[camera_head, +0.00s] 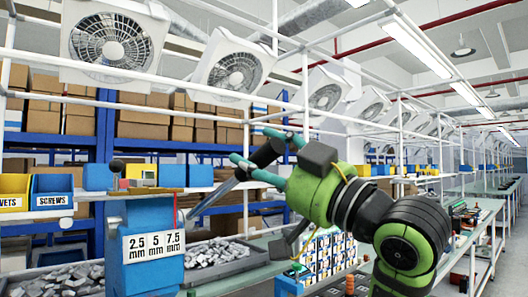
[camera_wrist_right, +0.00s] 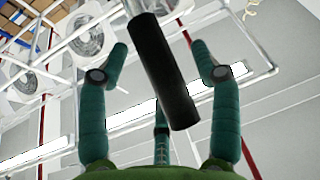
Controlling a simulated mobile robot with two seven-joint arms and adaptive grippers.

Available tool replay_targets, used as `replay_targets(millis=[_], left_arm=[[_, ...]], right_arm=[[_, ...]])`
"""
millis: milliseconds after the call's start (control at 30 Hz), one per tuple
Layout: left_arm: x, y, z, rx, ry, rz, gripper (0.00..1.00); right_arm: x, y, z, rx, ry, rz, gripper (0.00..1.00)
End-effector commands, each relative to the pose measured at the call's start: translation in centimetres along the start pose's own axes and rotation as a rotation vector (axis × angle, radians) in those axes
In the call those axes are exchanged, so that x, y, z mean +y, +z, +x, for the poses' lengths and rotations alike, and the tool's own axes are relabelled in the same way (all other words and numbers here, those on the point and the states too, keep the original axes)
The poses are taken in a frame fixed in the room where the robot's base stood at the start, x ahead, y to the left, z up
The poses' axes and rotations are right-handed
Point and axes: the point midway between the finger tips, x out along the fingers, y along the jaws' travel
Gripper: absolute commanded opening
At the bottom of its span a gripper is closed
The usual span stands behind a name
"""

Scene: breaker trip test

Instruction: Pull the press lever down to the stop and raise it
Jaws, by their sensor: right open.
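The blue press (camera_head: 150,250) stands in the front left of the head view, marked 2.5, 5 and 7.5 mm. Its grey lever arm (camera_head: 214,196) slants up to the right and ends in a black grip (camera_head: 266,153). My right gripper (camera_head: 262,150) is at this grip, with its teal fingers on either side. In the right wrist view, the black grip (camera_wrist_right: 163,75) lies between the spread fingers of the right gripper (camera_wrist_right: 159,52), with gaps visible on both sides. The fingers look open and not closed on it. My left gripper is not in view.
Trays of grey metal parts (camera_head: 215,258) lie behind the press. Yellow and blue bins (camera_head: 52,192) stand at the left. A rack with colourful items (camera_head: 325,256) is below my right arm. Fans (camera_head: 232,68) hang from a white frame above.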

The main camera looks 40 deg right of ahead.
Motion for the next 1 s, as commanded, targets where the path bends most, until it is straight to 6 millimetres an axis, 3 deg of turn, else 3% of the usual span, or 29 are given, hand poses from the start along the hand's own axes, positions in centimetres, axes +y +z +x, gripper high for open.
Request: replay_targets(millis=[200,233,367,400,733,1000], left_arm=[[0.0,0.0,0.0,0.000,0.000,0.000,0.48],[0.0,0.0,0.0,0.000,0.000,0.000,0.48],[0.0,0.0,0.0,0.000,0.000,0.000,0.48],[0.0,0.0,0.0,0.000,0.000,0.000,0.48],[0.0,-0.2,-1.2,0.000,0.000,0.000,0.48],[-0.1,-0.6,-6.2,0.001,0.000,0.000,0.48]], right_arm=[[0.0,0.0,0.1,0.000,0.000,0.000,0.64],[0.0,0.0,0.0,0.000,0.000,0.000,0.56],[0.0,0.0,0.0,0.001,0.000,0.000,0.04],[0.0,0.0,0.0,0.001,0.000,0.000,0.00],[0.2,-0.8,0.6,-0.017,-0.004,0.005,0.00],[1.0,-3.4,3.3,-0.118,-0.016,0.021,0.00]])
